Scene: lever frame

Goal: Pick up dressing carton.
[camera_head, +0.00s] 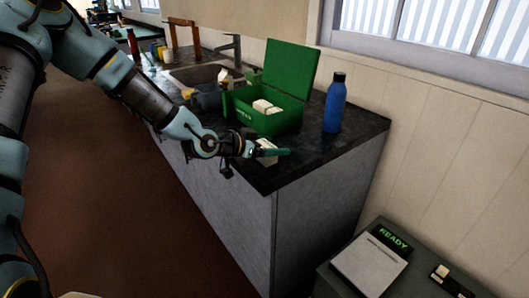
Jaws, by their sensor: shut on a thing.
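The dressing carton (267,158) is a small pale box near the front corner of the dark countertop. My gripper (270,151) is at the carton, shut on it, and its fingers hide part of the carton. I cannot tell whether the carton touches the counter or is slightly above it. Behind the gripper stands an open green box (284,124) with its lid raised. Small white packs (266,107) lie inside it.
A blue bottle (335,104) stands on the counter right of the green box. A sink (195,74) with a tap lies further back. A lower grey surface at bottom right holds a pale device (370,265) reading READY. The counter's front edge is close to my gripper.

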